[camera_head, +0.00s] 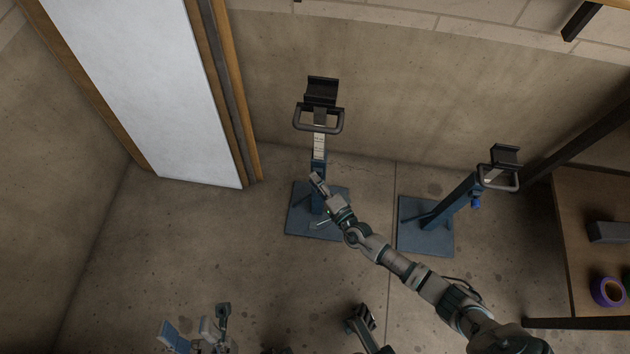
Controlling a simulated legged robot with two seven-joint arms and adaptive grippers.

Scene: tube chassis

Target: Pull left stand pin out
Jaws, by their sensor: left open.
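The left stand (319,147) stands upright on a blue square base plate (300,222), with a black cradle and a looped handle on top. My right gripper (319,183) is at the lower blue part of its post, overlapping it in the picture. I cannot make out the left stand's pin; the gripper and wrist cover that part of the post. Whether the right fingers are open or touch anything is too small to tell. My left gripper (222,312) is low in the view, left of the stand and apart from it, open and empty.
A second stand (455,205) with a blue knob (476,203) is to the right. A wooden table (585,215) with a purple tape roll (607,291) is at the right edge. A white panel (150,80) leans at the left. Floor left of the stand is clear.

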